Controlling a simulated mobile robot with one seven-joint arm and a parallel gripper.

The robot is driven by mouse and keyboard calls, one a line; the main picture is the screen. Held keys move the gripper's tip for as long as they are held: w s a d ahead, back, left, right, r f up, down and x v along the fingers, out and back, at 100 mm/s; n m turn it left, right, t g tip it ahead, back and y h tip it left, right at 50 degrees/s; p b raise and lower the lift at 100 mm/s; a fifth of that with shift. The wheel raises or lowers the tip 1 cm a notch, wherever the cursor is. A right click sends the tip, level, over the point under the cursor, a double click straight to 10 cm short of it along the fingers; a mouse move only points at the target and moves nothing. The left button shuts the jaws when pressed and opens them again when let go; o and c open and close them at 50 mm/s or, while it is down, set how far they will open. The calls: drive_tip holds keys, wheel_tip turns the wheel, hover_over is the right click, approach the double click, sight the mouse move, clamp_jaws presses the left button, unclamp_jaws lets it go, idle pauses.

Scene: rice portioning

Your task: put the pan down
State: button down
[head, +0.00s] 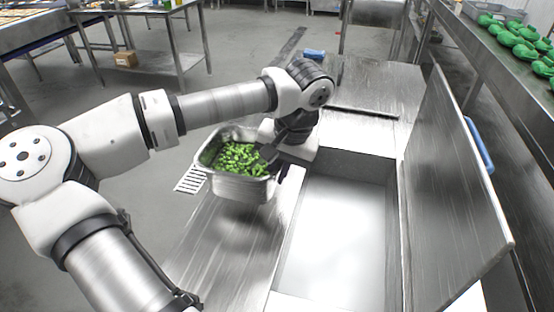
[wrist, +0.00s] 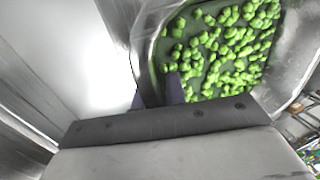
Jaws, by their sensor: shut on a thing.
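The pan (head: 240,187) is a silver metal container holding many small green pieces. It is in the middle of the head view, at the left of the open basin. My gripper (head: 272,158) is shut on the pan's right side. In the wrist view the pan (wrist: 148,40) fills the upper right, with the green pieces inside it, and my gripper (wrist: 166,95) reaches its near wall. The pan looks roughly level over the steel counter (head: 225,240). I cannot tell whether its base touches the counter. The fingertips are partly hidden by the pan wall.
An open rectangular basin (head: 335,235) with a bright bottom lies right of the pan. A raised steel lid (head: 455,190) with a blue handle (head: 478,145) stands on its right. Green items (head: 515,40) sit on the right shelf. Bare counter lies in front of the pan.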

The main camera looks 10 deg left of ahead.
drive_tip(key=shift+d+x, duration=0.2)
drive_tip(key=shift+x, duration=0.65)
drive_tip(key=shift+d+x, duration=0.2)
drive_tip(key=shift+x, duration=0.65)
drive_tip(key=shift+f, duration=0.15)
drive_tip(key=c, duration=1.4)
unclamp_jaws()
drive_tip(key=shift+c, duration=0.2)
drive_tip(key=v, duration=1.2)
drive_tip(key=shift+b, duration=0.4)
